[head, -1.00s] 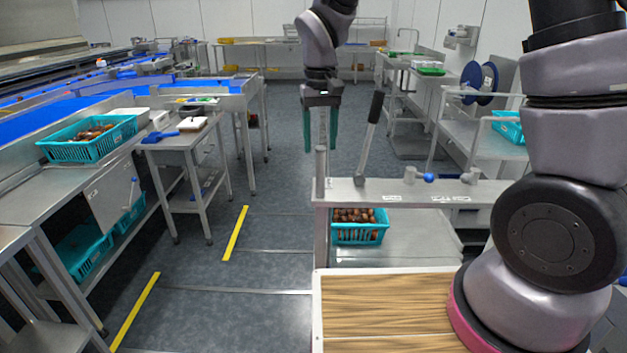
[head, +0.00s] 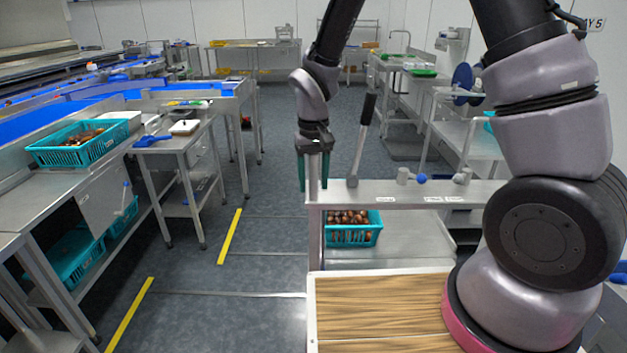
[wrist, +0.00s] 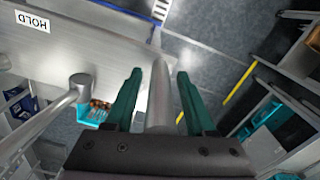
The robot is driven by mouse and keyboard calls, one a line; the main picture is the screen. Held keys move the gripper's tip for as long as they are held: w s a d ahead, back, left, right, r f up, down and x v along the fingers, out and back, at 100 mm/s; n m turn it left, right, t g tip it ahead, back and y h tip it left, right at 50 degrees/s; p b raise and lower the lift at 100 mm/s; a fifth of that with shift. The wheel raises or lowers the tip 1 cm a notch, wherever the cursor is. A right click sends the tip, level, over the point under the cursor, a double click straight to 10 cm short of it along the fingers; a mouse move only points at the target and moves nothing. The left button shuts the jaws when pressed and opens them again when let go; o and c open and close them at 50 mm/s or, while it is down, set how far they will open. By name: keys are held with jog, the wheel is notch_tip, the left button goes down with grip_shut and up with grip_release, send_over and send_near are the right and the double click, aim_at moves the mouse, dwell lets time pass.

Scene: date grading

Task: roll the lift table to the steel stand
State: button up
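The lift table has a grey platform (head: 410,238) in front of me, with a teal crate of dates (head: 352,229) on its left part. A steel crosspiece (head: 400,194) and an upright post (head: 315,235) stand at its near side. My gripper (head: 313,180) points down at the top of this post. In the wrist view, a round steel bar (wrist: 161,100) lies between my two green fingers, with visible gaps on both sides, so the gripper is open around it. A small steel stand (head: 175,145) holding a white tray and blue scoop is at left.
A long steel bench (head: 40,195) with a teal crate (head: 80,145) runs along the left. A shelved steel cart (head: 470,140) stands at right. The floor (head: 265,215) between the bench and the lift table is clear, with yellow tape marks.

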grip_shut()
dwell(1.2)
